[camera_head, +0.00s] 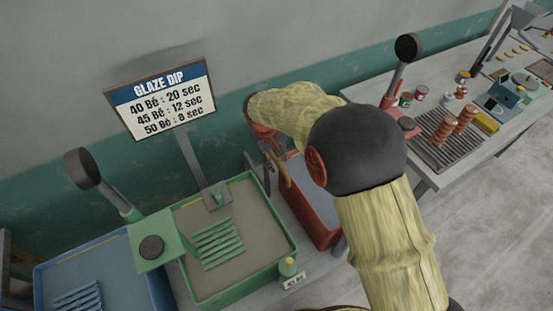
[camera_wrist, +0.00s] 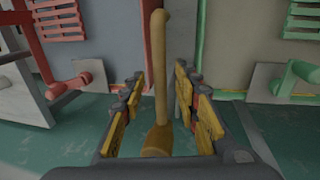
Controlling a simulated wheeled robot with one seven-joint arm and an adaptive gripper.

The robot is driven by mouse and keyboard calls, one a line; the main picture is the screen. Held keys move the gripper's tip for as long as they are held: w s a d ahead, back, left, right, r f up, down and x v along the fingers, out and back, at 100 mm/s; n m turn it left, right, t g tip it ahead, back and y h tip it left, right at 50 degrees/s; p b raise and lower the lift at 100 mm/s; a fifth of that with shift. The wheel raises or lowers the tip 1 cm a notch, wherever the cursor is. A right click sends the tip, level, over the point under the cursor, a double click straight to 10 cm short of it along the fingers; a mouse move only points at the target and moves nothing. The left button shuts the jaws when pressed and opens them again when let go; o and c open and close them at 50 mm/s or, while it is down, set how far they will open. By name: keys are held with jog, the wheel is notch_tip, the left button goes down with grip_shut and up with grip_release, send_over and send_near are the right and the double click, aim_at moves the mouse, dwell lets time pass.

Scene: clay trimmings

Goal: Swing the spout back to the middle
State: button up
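The spout (camera_wrist: 161,70) is a brass-coloured pipe that runs up the middle of the wrist view from a round base (camera_wrist: 157,141). In the head view, my gripper (camera_head: 272,148) is at the back of the red tank (camera_head: 322,222), and my arm hides much of that area.
The green tank (camera_head: 284,226) with a green slatted rack (camera_head: 218,244) stands to the left, and a blue tank (camera_head: 155,290) is farther left. The glaze dip sign (camera_head: 160,95) stands behind on a post. A table (camera_head: 425,180) with pots is at the right.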

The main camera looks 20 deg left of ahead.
notch_tip(320, 180, up, 12)
jog(key=s+a, duration=0.1)
jog(key=shift+s+a, duration=0.25)
jog(key=shift+s, duration=0.15)
jog(key=shift+f, duration=0.1)
dwell(0.4)
